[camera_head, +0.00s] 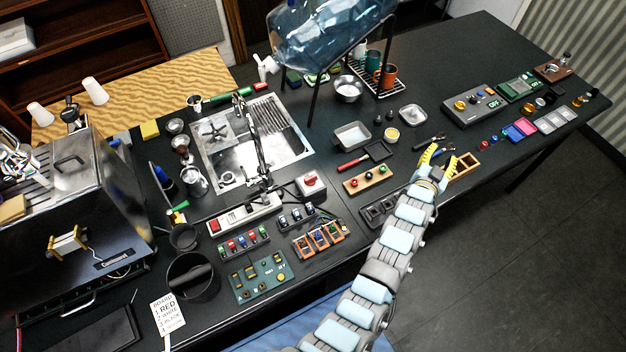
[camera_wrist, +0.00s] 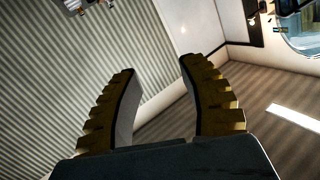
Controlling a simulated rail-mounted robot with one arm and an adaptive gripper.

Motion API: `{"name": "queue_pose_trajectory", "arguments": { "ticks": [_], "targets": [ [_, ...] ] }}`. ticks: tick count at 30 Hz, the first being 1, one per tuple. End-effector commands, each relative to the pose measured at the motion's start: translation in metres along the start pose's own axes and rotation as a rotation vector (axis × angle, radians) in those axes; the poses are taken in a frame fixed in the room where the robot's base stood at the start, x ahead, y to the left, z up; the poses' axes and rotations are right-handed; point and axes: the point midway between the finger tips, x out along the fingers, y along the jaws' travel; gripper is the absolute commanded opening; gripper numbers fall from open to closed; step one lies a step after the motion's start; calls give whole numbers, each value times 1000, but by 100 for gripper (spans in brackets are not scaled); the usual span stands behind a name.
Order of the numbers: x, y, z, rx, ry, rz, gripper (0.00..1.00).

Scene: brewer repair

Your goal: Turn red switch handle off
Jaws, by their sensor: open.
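A white box with a red knob-like handle (camera_head: 311,179), which looks like the red switch, sits on the dark bench just right of the sink's lower corner. The handle's exact setting is too small to tell. A white power strip (camera_head: 245,214) with a red rocker at its left end lies to the left of this box. My gripper (camera_head: 438,150) is open and empty, raised over the right part of the bench, well to the right of the box. The wrist view shows its two yellow ribbed fingers (camera_wrist: 158,68) apart, pointing at walls; no switch shows there.
A wooden block with coloured buttons (camera_head: 368,180), a dark tray (camera_head: 382,209) and a wire-filled orange rack (camera_head: 319,238) lie around the switch. The sink (camera_head: 215,170) with its tall faucet stands behind it. A large water bottle (camera_head: 325,35) is on a stand at the back.

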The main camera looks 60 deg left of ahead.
Motion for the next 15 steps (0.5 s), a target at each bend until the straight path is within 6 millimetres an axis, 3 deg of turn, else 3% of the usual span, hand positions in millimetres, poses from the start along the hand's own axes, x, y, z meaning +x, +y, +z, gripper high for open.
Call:
{"name": "queue_pose_trajectory", "arguments": {
  "ticks": [3,6,10,15],
  "targets": [
    [28,-34,20,33,-148,17,42],
    [41,-61,35,65,-276,46,42],
    [47,-95,55,103,-444,99,42],
    [35,-146,73,156,-658,177,42]
  ]
}}
